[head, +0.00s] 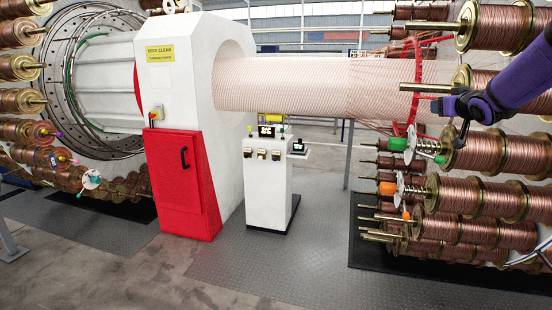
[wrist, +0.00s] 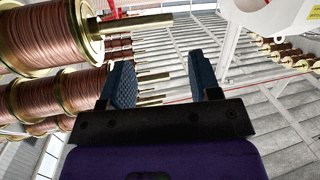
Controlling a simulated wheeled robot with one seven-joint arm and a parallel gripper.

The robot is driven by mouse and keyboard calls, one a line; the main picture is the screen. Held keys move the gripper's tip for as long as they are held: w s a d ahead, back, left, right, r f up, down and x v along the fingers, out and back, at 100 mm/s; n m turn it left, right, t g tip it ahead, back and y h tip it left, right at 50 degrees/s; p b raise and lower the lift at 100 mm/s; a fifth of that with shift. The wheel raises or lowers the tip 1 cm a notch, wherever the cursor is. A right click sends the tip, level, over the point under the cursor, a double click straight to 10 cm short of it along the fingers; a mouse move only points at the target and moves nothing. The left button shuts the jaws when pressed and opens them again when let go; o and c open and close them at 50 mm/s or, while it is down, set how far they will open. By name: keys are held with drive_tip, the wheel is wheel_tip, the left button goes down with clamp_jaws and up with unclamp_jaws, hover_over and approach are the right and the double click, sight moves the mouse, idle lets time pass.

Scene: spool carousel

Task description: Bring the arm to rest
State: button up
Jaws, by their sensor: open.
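My purple arm (head: 500,95) reaches in from the upper right in the head view. My gripper (head: 449,118) is at its end, in front of the right-hand bank of copper spools (head: 500,152). In the wrist view my gripper (wrist: 165,82) shows two dark blue fingers spread apart, with nothing held between them. Copper spools (wrist: 45,35) with brass flanges and spindle rods stand to the left of the fingers there. I cannot tell how near the fingers are to the closest rod.
A green-capped spring fitting (head: 425,148) and an orange-capped one (head: 405,190) stick out from the right bank. A white machine housing (head: 180,75) with a red cabinet (head: 185,185) and a white control pedestal (head: 268,185) stand further left. The grey plate floor (head: 300,265) in front is clear.

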drive_tip(key=s+a+f+g, duration=0.2)
drive_tip(key=s+a, duration=0.4)
drive_tip(key=s, duration=0.9)
drive_tip(key=s+a+f+g, duration=0.3)
drive_tip(key=s+a+g, duration=0.2)
drive_tip(key=s, duration=1)
drive_tip(key=s+a+f+g+y, duration=0.1)
drive_tip(key=s+a, duration=0.6)
drive_tip(key=s, duration=0.8)
drive_tip(key=f+g, duration=0.1)
drive_tip(key=g, duration=0.1)
drive_tip(key=shift+s+a+f+m+g, duration=0.15)
drive_tip(key=shift+f+m+g, duration=0.15)
drive_tip(key=shift+g, duration=0.1)
